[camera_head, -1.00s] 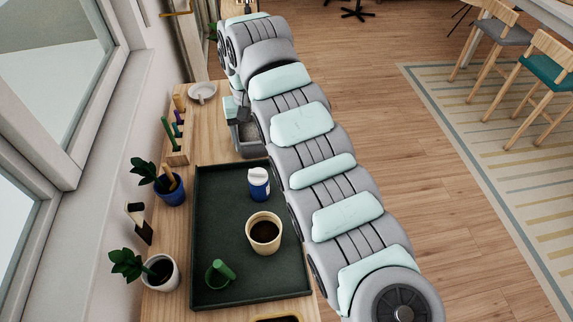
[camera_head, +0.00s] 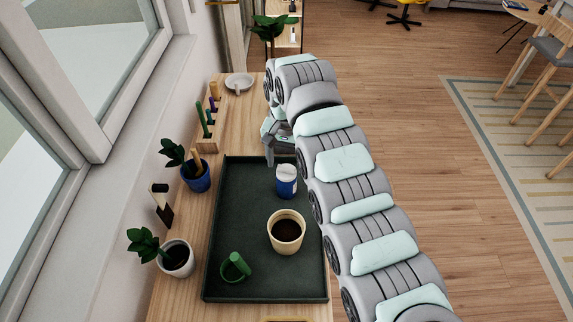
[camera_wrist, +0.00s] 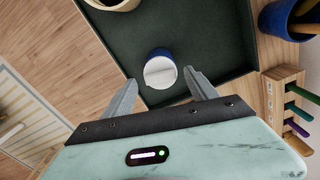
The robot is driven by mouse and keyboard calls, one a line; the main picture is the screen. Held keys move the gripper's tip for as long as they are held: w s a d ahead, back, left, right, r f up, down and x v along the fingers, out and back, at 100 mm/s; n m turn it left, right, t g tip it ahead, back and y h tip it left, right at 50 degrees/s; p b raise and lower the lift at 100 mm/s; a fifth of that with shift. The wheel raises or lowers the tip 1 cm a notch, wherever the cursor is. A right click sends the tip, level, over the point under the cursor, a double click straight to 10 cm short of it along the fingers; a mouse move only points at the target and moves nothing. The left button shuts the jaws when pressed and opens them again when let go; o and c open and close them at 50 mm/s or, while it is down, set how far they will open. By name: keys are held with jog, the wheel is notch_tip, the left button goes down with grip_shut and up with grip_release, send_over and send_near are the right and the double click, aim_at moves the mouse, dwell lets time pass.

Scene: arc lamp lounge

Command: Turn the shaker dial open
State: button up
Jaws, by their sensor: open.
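The shaker (camera_head: 286,182) is a blue cylinder with a white top, standing upright on the dark green tray (camera_head: 248,215) near its far right side. In the wrist view, the shaker's white top (camera_wrist: 160,72) lies ahead of and between my gripper's two fingers. My gripper (camera_head: 270,150) is open and empty, at the tray's far edge, a little behind and left of the shaker in the head view. Its fingers (camera_wrist: 160,92) show apart in the wrist view and do not touch the shaker. The details of the dial are too small to tell.
A pale dish (camera_head: 238,81) lies beyond.

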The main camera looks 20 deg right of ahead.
jog(key=shift+f, duration=0.55)
jog(key=shift+c, duration=0.5)
jog(key=c, duration=1.3)
jog(key=shift+r+n+p, duration=0.1)
jog(key=shift+n+p, duration=0.35)
jog(key=shift+n, duration=0.55)
jog(key=shift+n+p, duration=0.3)
jog(key=shift+n, duration=1.1)
jog(key=o, duration=1.4)
